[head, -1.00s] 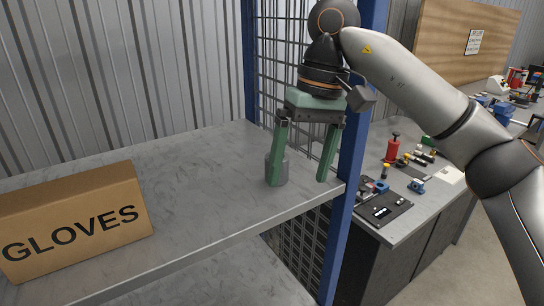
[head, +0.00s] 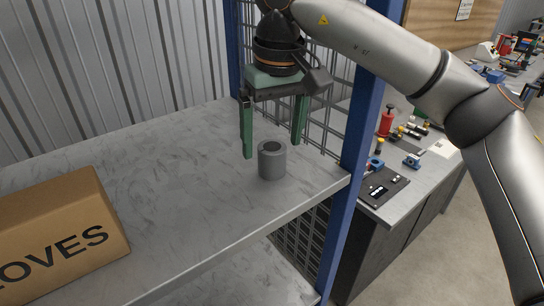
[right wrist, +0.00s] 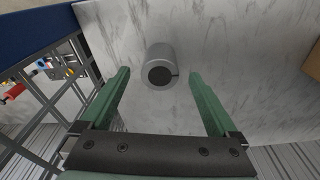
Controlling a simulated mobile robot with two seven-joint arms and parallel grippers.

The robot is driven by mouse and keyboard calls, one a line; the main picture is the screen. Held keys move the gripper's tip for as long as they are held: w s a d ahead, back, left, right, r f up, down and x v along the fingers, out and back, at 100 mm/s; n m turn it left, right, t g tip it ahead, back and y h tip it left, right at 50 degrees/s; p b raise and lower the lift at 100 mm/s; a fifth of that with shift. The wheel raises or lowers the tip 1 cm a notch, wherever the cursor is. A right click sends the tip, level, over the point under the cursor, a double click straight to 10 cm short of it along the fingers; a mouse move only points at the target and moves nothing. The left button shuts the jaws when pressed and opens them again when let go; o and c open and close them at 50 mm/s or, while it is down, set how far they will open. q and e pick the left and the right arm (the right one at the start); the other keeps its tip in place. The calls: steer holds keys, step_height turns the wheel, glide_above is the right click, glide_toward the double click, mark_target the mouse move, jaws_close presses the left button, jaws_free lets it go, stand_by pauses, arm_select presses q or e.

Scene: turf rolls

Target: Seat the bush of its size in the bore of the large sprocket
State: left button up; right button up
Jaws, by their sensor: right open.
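A grey cylindrical bush (head: 272,161) with a hole through its top stands upright on the grey shelf (head: 190,200), near the shelf's right end. My right gripper (head: 273,150) is open and empty, its green fingers spread above and behind the bush in the head view. In the right wrist view the bush (right wrist: 160,66) lies beyond the open fingertips (right wrist: 157,73), near the middle between them, with its dark bore facing the camera. No large sprocket can be made out in these frames. My left gripper is not in view.
A cardboard box marked GLOVES (head: 62,240) stands on the shelf at the left. A blue post (head: 360,150) and wire mesh (head: 325,110) bound the shelf's right end. A workbench (head: 400,200) with small parts lies beyond. The middle of the shelf is clear.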

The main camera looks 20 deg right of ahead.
steer(key=shift+f, duration=0.4)
steer(key=shift+c, duration=0.2)
jaws_close()
stand_by(0.3)
